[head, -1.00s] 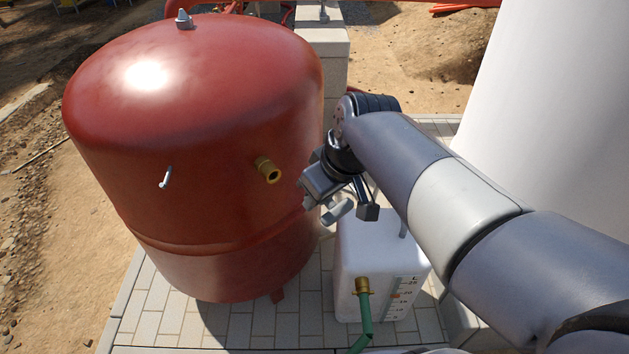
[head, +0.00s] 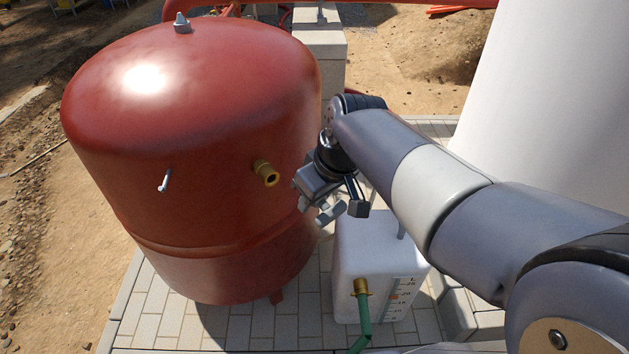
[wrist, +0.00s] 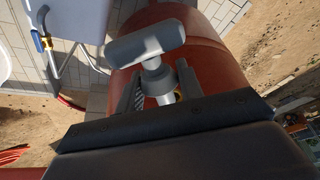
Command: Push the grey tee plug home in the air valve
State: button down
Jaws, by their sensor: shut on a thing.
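My gripper (head: 331,206) is shut on the grey tee plug (head: 328,213). In the wrist view the plug's rounded crossbar (wrist: 145,43) lies beyond the fingertips (wrist: 158,88), with its pale stem between them. A brass fitting (head: 267,173), which looks like the air valve, sticks out of the red tank's side. In the head view the gripper and plug are to the right of this fitting and apart from it. A bit of brass shows behind the fingers in the wrist view, partly hidden.
The big red tank (head: 190,120) stands close on the left, with a small pale pin (head: 165,180) on its side. A white container (head: 375,255) with a green hose (head: 362,325) stands below the gripper. A large white cylinder (head: 560,100) rises at the right.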

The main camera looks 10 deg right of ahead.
aim_at(272, 184)
jog(key=w+a+f+g+p, duration=0.3)
jog(key=w+f, duration=0.1)
jog(key=f, duration=0.2)
jog(key=shift+f+m, duration=0.25)
jog(key=shift+m, duration=0.15)
jog(key=shift+w+a+p, duration=0.25)
jog(key=shift+w+a, duration=0.15)
jog(key=shift+w, duration=0.45)
jog(key=shift+w+a+p, duration=0.2)
jog(key=shift+w+a, duration=0.15)
jog(key=shift+w, duration=0.55)
jog(key=shift+w+a+p, duration=0.25)
jog(key=shift+w+a, duration=0.15)
jog(key=shift+w, duration=0.45)
jog(key=shift+w, duration=0.2)
jog(key=shift+w+a+p, duration=0.2)
jog(key=shift+w+a, duration=0.05)
jog(key=shift+w, duration=0.25)
jog(key=shift+w+a+p, duration=0.2)
jog(key=shift+w+a, duration=0.05)
jog(key=shift+w, duration=0.2)
jog(key=shift+w, duration=0.15)
jog(key=shift+w+a, duration=0.35)
jog(key=shift+w, duration=0.25)
jog(key=c, duration=0.9)
grip_release()
